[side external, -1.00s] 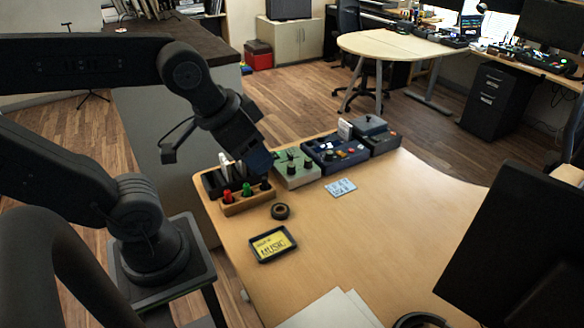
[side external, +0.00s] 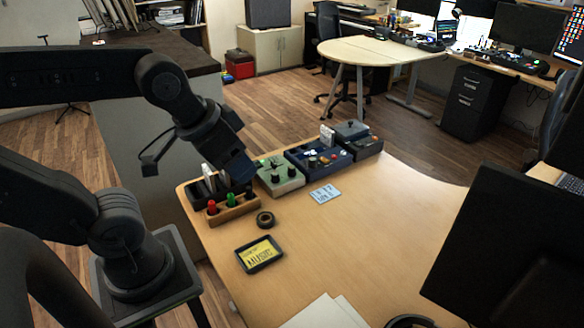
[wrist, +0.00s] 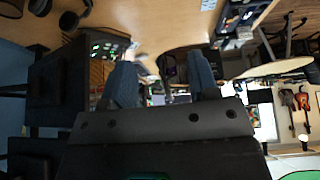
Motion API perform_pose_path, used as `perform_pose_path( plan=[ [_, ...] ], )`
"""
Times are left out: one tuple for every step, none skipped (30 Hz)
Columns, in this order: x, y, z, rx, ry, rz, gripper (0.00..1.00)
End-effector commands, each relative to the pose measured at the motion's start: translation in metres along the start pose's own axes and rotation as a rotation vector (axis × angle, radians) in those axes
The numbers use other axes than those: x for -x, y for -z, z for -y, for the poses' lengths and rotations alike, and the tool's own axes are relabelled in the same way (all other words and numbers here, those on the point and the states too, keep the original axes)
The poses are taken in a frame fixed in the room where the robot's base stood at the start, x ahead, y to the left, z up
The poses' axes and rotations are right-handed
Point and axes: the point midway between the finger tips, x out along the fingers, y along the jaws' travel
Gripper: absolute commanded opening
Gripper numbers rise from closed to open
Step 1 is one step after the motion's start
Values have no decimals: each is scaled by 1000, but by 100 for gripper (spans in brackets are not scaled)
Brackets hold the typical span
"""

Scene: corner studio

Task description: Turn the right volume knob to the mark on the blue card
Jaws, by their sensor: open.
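A small pale blue card (side external: 325,193) with dark marks lies flat on the desk, in front of the boxes. A green box (side external: 279,176) with several dark knobs stands at the desk's back left. A dark blue box (side external: 318,157) with small knobs and buttons stands to its right. I cannot tell which knob is the right volume knob. My gripper (side external: 240,170), with blue fingers, hangs tilted down just left of the green box, above a wooden holder. In the wrist view my gripper (wrist: 163,82) is open, with nothing held between its fingers.
The wooden holder (side external: 240,211) has red, green and dark items. A black tape ring (side external: 265,219), a yellow-screened frame (side external: 259,254) and white paper (side external: 325,314) lie nearer. A grey box (side external: 362,147) stands at the back, a monitor (side external: 500,245) at right. The desk's middle is clear.

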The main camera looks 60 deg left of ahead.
Motion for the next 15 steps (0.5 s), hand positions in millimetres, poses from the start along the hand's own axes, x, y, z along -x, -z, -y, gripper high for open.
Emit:
perform_pose_path(
  plan=[
    [0, 6, 2, 16, 4, 7, 55],
    [-1, 10, 3, 30, 7, 14, 55],
    [-2, 18, 5, 55, 12, 24, 55],
    [-3, 25, 8, 79, 17, 34, 55],
    [-4, 33, 11, 107, 23, 46, 55],
    [-7, 46, 16, 149, 32, 62, 55],
    [-10, 56, 20, 184, 40, 75, 55],
    [-14, 67, 24, 221, 48, 88, 55],
    [-19, 81, 31, 271, 59, 106, 55],
    [-24, 91, 37, 307, 68, 119, 55],
    [-28, 101, 42, 344, 76, 132, 55],
    [-36, 114, 51, 393, 88, 148, 55],
    [-43, 123, 57, 431, 97, 161, 55],
    [-49, 132, 64, 469, 106, 172, 55],
    [-59, 143, 74, 518, 118, 189, 55]
  ],
)
